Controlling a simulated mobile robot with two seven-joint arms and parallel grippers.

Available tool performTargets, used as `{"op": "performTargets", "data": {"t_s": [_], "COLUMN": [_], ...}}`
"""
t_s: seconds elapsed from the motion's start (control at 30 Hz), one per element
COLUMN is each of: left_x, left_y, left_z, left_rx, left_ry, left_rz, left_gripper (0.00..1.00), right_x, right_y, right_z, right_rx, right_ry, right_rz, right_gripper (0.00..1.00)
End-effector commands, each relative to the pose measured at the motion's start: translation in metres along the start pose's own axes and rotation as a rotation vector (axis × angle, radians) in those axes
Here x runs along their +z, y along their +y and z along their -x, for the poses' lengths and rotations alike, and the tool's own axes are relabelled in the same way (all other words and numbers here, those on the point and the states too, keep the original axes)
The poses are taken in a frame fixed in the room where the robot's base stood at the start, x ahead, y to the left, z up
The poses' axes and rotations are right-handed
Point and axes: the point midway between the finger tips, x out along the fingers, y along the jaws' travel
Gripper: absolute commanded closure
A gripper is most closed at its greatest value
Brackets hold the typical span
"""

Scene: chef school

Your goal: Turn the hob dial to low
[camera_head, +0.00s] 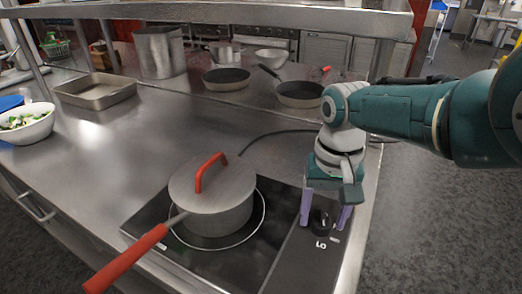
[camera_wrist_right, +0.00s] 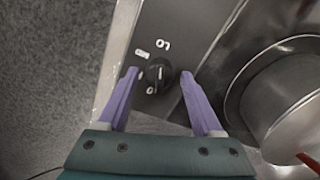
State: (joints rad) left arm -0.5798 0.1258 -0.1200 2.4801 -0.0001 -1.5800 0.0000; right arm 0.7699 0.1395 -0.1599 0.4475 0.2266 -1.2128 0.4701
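The hob dial (camera_head: 321,220) is a small black round knob on the right-hand strip of the black hob (camera_head: 262,258). White markings lie beside it. In the right wrist view the dial (camera_wrist_right: 158,75) sits between the fingertips. My right gripper (camera_head: 325,222) points down over the dial, its two lilac fingers open on either side of it. In the right wrist view the right gripper (camera_wrist_right: 158,78) shows a gap between each finger and the dial. The dial's exact setting is too small to read surely. My left gripper is not in view.
A lidded pot (camera_head: 222,212) with a red lid handle stands on the hob; its red handle (camera_head: 125,262) juts past the front edge. Pans (camera_head: 300,93) and a tray (camera_head: 95,92) stand farther back. An overhead shelf (camera_head: 230,12) spans the top. The counter's right edge is close to the dial.

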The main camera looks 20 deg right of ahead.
Motion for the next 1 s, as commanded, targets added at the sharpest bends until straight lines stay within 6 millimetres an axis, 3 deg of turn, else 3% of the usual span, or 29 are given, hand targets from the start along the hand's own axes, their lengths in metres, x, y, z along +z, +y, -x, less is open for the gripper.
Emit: {"op": "performTargets", "data": {"t_s": [0.37,0.7,1.0], "left_x": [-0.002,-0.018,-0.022], "left_y": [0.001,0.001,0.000], "left_z": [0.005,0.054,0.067], "left_rx": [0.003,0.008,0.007], "left_ry": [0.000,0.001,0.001], "left_rz": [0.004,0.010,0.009], "left_gripper": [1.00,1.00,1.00], "right_x": [0.000,-0.001,0.000], "right_y": [0.000,0.001,0.000], "right_z": [0.006,0.070,0.099], "right_rx": [0.000,0.000,0.000], "right_ry": [0.001,0.002,0.001], "right_rz": [0.001,0.002,0.000], "right_gripper": [0.25,0.25,0.25]}}
